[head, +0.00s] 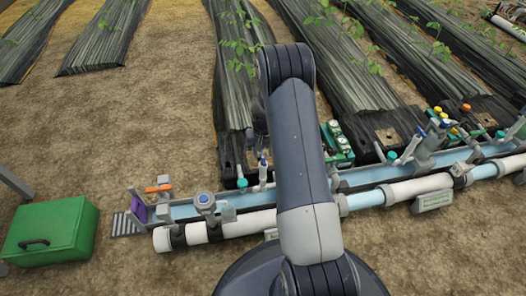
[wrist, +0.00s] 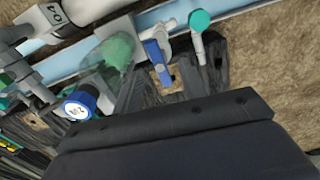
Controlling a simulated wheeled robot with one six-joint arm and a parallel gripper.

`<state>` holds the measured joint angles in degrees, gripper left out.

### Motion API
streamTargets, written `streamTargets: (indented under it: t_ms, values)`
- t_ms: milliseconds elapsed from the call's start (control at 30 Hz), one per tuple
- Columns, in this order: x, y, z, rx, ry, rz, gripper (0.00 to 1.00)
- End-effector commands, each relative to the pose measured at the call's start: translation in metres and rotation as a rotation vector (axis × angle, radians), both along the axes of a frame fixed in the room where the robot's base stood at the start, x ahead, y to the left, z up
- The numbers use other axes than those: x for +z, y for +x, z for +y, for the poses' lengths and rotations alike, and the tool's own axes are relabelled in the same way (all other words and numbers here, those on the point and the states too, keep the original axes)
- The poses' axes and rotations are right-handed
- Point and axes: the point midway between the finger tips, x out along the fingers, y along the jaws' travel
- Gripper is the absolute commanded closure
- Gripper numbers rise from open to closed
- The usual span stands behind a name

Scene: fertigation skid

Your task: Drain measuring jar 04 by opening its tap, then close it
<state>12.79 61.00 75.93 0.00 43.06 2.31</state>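A blue lever (wrist: 157,60) on a pale fitting, looking like a tap handle, stands right of the jar. A blue-rimmed round cap (wrist: 78,104) with a white face is below left. A dark slab, seemingly part of my gripper, fills the bottom of the wrist view, apart from the lever in the picture. In the head view my arm hides the jar.
A teal knob (wrist: 199,20) stands right of the blue lever. In the head view a white pipe (head: 420,187) and pale blue channel run across the skid. A green case (head: 50,230) lies at left. Planted rows under black film lie behind; bare soil is in front.

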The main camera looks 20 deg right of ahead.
Motion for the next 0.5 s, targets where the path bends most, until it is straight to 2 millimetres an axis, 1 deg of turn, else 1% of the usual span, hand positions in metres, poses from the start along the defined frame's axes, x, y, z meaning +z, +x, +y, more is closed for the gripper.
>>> streamTargets:
  t_ms: [167,500]
  values:
    - [0.0001,-0.0001,0.0000,0.058,0.000,0.000,0.60]
    - [-0.0003,-0.0001,0.0000,0.064,0.000,0.000,0.60]
